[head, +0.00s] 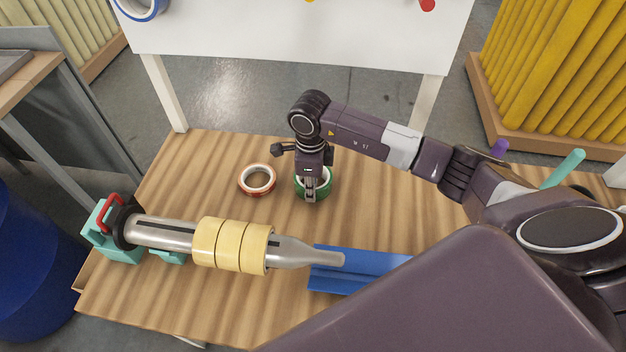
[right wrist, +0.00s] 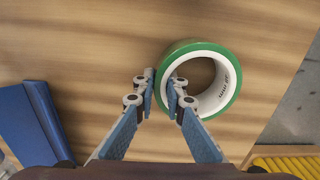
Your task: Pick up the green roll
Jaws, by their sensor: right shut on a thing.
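The green roll (head: 325,187) lies flat on the wooden table, right of the orange-red roll. It is a green ring with a white core. In the right wrist view the green roll (right wrist: 226,52) shows its open centre. My right gripper (head: 311,196) points down at the near left part of the roll. In the right wrist view the right gripper (right wrist: 163,82) has one finger outside the ring and one inside the hole, shut on its wall. The roll seems to rest on the table. My left gripper is not in view.
An orange-red roll (head: 257,180) lies left of the green one. A metal spindle (head: 305,252) with yellow rolls (head: 232,244) lies in front, beside a blue block (head: 360,268). A white board (head: 290,35) stands behind. Purple and teal pegs (head: 562,168) stand at right.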

